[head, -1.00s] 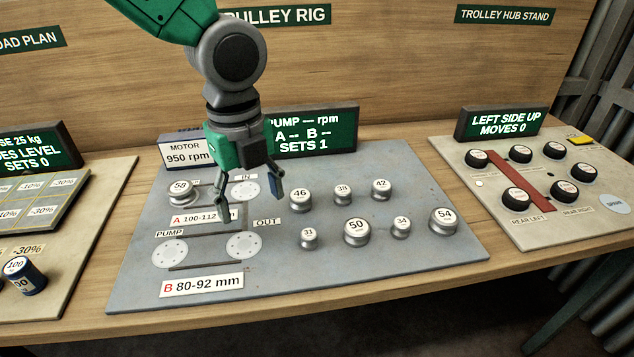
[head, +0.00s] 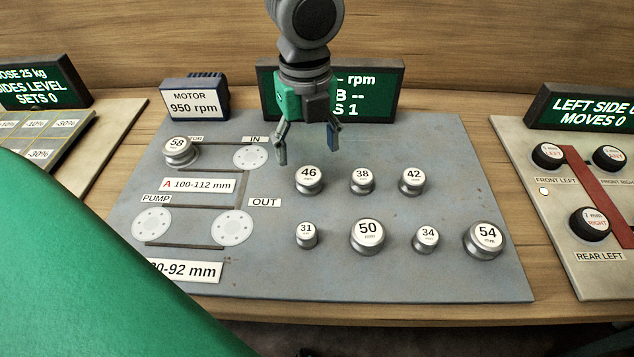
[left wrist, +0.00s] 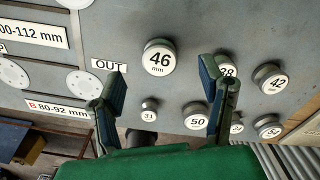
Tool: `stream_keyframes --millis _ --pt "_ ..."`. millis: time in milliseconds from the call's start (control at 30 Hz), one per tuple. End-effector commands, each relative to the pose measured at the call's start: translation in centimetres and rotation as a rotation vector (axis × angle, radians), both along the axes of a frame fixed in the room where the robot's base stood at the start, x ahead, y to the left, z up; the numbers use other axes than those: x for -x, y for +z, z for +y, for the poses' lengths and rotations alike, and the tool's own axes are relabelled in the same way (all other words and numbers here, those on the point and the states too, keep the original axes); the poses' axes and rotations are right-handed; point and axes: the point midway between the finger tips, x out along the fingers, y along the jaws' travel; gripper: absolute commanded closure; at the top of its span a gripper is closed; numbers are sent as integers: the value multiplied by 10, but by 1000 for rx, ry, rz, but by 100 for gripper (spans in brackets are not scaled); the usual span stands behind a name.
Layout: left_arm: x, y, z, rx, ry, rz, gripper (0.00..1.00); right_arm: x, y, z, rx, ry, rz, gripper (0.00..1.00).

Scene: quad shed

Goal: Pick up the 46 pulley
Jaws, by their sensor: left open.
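The 46 pulley (head: 309,180) is a small silver pulley with a white cap marked 46. It stands on the grey board (head: 350,280), at the left end of the back row of loose pulleys. In the left wrist view the 46 pulley (left wrist: 159,58) shows ahead of and between the fingers. My left gripper (head: 308,158) is open and empty, above and behind the 46 pulley in the head view, its fingers pointing down. It also shows in the left wrist view (left wrist: 165,100). My right gripper is not in view.
Pulleys 38 (head: 362,180) and 42 (head: 412,181) stand to the right. Pulleys 31 (head: 306,236), 50 (head: 368,237), 34 (head: 425,239) and 54 (head: 485,240) form the front row. Pulley 58 (head: 179,152) sits at the back left. A display (head: 385,92) stands behind.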

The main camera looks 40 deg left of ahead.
Motion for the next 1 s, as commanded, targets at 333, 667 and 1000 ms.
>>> stream_keyframes --millis 333,667,1000 --pt "4 -34 -11 -3 -1 3 37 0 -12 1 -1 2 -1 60" --pt "5 -63 -18 -3 1 -2 37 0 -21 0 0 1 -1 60" --pt "5 -63 -13 1 0 -2 92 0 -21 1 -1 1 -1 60"
